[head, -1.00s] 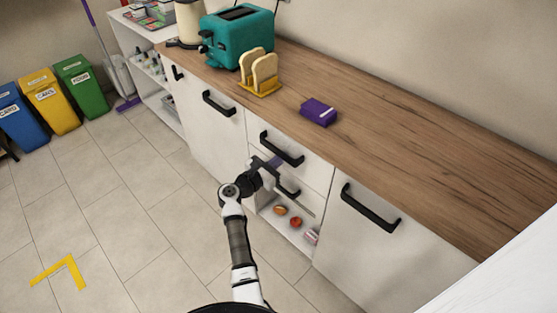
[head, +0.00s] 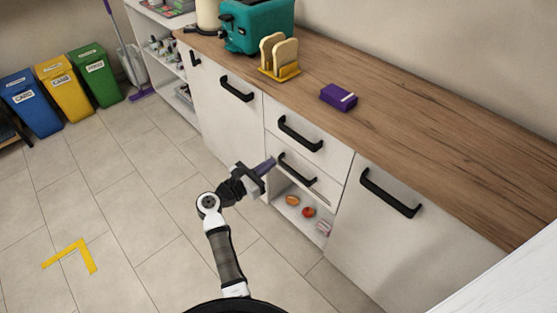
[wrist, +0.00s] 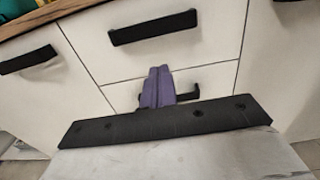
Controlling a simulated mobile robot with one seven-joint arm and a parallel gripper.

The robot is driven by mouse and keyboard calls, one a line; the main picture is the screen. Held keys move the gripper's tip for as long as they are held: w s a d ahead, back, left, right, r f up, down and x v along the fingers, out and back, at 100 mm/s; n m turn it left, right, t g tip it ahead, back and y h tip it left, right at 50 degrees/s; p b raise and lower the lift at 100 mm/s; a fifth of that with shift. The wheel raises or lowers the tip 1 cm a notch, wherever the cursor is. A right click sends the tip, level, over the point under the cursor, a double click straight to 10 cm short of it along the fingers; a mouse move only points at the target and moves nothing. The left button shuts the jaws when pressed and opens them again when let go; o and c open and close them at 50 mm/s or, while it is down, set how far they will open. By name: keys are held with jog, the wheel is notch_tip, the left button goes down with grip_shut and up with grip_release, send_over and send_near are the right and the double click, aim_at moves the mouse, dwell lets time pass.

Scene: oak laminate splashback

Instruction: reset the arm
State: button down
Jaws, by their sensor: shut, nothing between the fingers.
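My gripper (head: 266,165) has purple fingers and is shut and empty. In the head view it is in front of the lower drawer's black handle (head: 297,169), at the left end of that handle. In the wrist view the purple fingers (wrist: 158,87) lie together, pointing at the drawer fronts, and partly cover the lower handle (wrist: 186,96). I cannot tell from these views exactly how far the fingertips are from the drawer front.
An open niche below the drawer holds an orange item (head: 292,200), a red item (head: 308,212) and a small pale box (head: 323,228). The wooden counter (head: 420,150) carries a teal toaster (head: 257,28), a toast rack (head: 279,57) and a purple box (head: 338,97). Open floor (head: 130,190) lies left.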

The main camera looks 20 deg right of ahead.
jog(key=shift+s+a, duration=0.15)
jog(key=shift+a, duration=0.25)
